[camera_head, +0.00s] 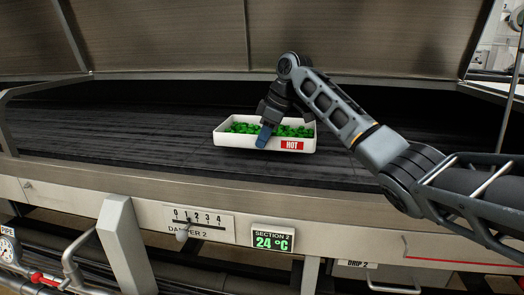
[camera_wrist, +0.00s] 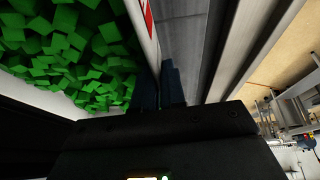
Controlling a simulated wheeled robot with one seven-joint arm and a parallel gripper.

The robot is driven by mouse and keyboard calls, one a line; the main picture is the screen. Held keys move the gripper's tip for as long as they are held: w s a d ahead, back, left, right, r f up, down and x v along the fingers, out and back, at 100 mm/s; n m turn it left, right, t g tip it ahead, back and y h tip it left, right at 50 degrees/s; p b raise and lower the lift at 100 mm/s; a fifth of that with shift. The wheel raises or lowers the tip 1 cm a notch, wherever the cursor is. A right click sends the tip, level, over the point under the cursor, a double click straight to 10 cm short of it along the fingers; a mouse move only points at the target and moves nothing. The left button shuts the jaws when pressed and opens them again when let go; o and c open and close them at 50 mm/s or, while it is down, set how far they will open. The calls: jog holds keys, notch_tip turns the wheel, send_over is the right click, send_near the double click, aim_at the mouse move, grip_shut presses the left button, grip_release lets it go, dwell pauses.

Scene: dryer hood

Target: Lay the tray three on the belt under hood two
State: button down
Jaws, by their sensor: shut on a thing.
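A white tray (camera_head: 232,139) full of green bits is over the dark belt (camera_head: 110,134) under the metal hood (camera_head: 160,35). A red HOT label is on its near wall. I cannot tell whether the tray touches the belt. My gripper (camera_head: 264,136) is shut on the near wall of the tray, left of the label. In the wrist view the fingers (camera_wrist: 160,88) close on the tray wall (camera_wrist: 137,25), with green bits on the left side. The tray's number does not show. The sign below the belt reads SECTION 2.
The metal belt frame (camera_head: 150,176) runs along the front edge. Below it are a damper scale (camera_head: 198,221) marked DAMPER 2, and a section display (camera_head: 272,238) reading 24 °C. Pipes and a gauge (camera_head: 8,249) are at lower left. The belt is bare left of the tray.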

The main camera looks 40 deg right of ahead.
jog(key=shift+w+a+f, duration=0.1)
jog(key=shift+a+f, duration=0.05)
jog(key=shift+f, duration=1.85)
jog(key=shift+f, duration=0.1)
jog(key=c, duration=1.2)
grip_release()
jog(key=shift+f, duration=0.1)
jog(key=v, duration=1.2)
